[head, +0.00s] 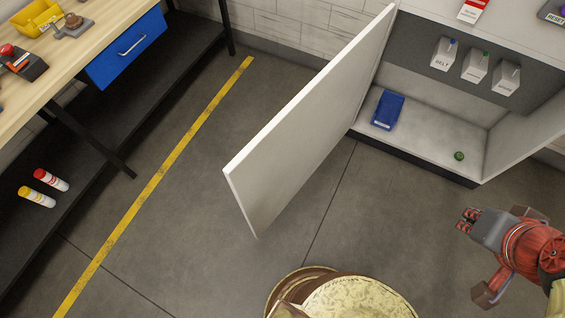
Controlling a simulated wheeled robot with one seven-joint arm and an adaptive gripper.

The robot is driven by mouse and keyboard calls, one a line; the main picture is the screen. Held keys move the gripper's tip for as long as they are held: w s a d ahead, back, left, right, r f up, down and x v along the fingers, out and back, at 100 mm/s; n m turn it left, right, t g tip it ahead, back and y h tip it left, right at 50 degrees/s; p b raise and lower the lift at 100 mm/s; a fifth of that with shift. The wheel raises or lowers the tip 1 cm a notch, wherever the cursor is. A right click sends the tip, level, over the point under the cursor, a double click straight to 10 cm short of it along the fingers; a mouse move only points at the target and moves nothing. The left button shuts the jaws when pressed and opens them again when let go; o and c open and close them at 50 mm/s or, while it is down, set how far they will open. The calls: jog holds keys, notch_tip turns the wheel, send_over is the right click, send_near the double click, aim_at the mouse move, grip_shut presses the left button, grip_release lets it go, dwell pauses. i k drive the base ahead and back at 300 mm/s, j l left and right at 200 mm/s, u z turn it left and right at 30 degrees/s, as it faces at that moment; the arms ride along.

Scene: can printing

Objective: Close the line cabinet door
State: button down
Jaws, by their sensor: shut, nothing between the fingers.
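The white line cabinet (435,157) stands at the upper right with its interior exposed. Its door (305,130) is wide open, hinged on the cabinet's left side and swung out toward the lower left. My gripper (465,222) is shut and empty. It is at the right, in front of the cabinet opening and well to the right of the door, apart from both. The door's far face is hidden.
A workbench (60,60) with a blue drawer (125,47) stands left. Floor beside the yellow line (155,182) is clear.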

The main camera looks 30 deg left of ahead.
aim_at(265, 175)
jog(key=k+j, duration=0.35)
jog(key=j, duration=0.15)
jog(key=k+j+z, duration=0.15)
jog(key=k+j, duration=0.15)
jog(key=j, duration=0.2)
jog(key=k+j, duration=0.35)
jog(key=i+j, duration=0.1)
jog(key=j, duration=0.7)
jog(key=i+j+z, duration=0.1)
jog(key=j, duration=0.65)
jog(key=k+l+u, duration=0.35)
jog(key=u, duration=0.15)
jog(key=l, duration=0.1)
